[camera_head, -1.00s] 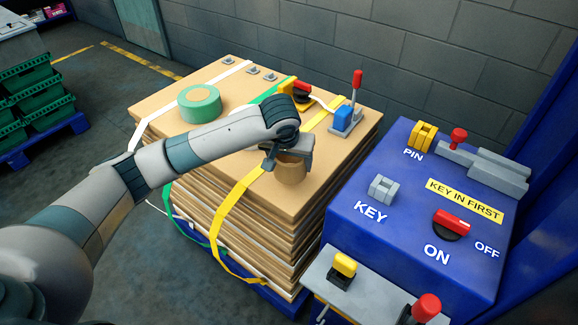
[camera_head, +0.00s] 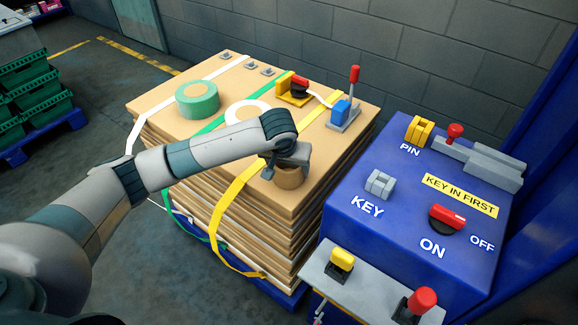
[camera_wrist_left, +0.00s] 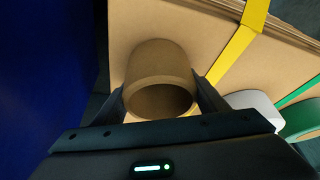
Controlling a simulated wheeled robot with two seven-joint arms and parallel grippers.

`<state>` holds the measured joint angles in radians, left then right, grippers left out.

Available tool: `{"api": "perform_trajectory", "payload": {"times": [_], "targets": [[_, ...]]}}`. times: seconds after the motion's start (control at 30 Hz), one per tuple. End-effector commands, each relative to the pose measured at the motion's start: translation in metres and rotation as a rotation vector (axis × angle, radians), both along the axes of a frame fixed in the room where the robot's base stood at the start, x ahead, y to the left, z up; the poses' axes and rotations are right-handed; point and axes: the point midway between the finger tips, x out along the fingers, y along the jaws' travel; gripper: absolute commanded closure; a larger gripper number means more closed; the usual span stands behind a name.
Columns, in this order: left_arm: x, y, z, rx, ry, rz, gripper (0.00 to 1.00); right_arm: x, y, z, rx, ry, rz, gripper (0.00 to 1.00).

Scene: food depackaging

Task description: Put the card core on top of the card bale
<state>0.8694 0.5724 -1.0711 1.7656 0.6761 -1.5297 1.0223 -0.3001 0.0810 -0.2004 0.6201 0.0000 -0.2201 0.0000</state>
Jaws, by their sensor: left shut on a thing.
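The card core (camera_head: 290,177) is a short brown tube. My left gripper (camera_head: 284,165) is shut on it, near the front corner of the card bale (camera_head: 322,165). In the left wrist view the core (camera_wrist_left: 160,68) sits between the two fingers (camera_wrist_left: 161,100), its open end towards the camera. The bale (camera_wrist_left: 190,25) shows behind it there. The core is over or on the bale's top; I cannot tell whether it touches. The bale is a strapped stack of brown card sheets. My right gripper is not in view.
A green tape roll (camera_head: 198,98), a white ring (camera_head: 247,112), a yellow-and-red tool (camera_head: 295,88) and a blue tool with a red lever (camera_head: 345,108) are on the bale. A blue control box (camera_head: 400,240) stands to the right. Green crates (camera_head: 30,95) are far left.

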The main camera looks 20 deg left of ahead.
Motion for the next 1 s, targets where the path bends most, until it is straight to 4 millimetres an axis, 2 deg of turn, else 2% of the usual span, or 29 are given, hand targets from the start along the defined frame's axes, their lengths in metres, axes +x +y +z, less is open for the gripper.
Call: {"api": "perform_trajectory", "payload": {"times": [0.17,0.2,0.27,0.7,0.87,1.0], "targets": [[0.000,0.000,-0.002,0.000,0.000,0.000,0.56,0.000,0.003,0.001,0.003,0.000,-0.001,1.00],[0.000,0.000,-0.002,0.000,-0.001,0.000,0.29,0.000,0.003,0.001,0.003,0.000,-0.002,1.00],[0.000,0.000,-0.002,0.000,-0.001,0.000,0.15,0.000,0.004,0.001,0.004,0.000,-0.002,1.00],[0.000,0.000,0.001,0.000,-0.001,0.000,0.15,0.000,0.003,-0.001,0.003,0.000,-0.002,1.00],[-0.005,-0.001,0.013,0.000,-0.001,-0.001,0.15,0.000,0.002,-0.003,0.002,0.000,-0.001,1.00],[-0.013,-0.001,0.033,-0.002,-0.004,-0.002,0.15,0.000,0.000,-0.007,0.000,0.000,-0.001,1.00]]}}
